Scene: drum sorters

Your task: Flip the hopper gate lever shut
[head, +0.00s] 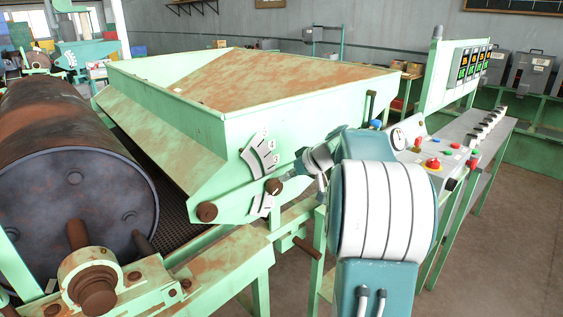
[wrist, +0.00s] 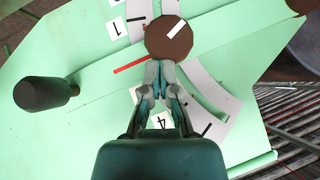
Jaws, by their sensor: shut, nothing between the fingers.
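The gate lever (wrist: 105,75) is a pale green bar in the wrist view, running from a round brown pivot hub (wrist: 168,38) to a dark handle knob (wrist: 42,93) at left. A red mark lies on the bar near the hub. A white curved scale (wrist: 200,85) with numbers sits behind the hub. My gripper (wrist: 158,66) is shut and empty, its tips overlapping the hub's lower edge; contact cannot be told. In the head view my gripper (head: 288,177) is just right of the hub (head: 273,186), at the green hopper's (head: 165,148) side.
A large rusty drum (head: 65,130) lies left of the hopper over a dark mesh. A control desk (head: 440,150) with buttons and a red emergency stop (head: 433,163) stands close to the right of my arm. Green frame rails (head: 225,262) run below the hopper. Floor is clear at lower right.

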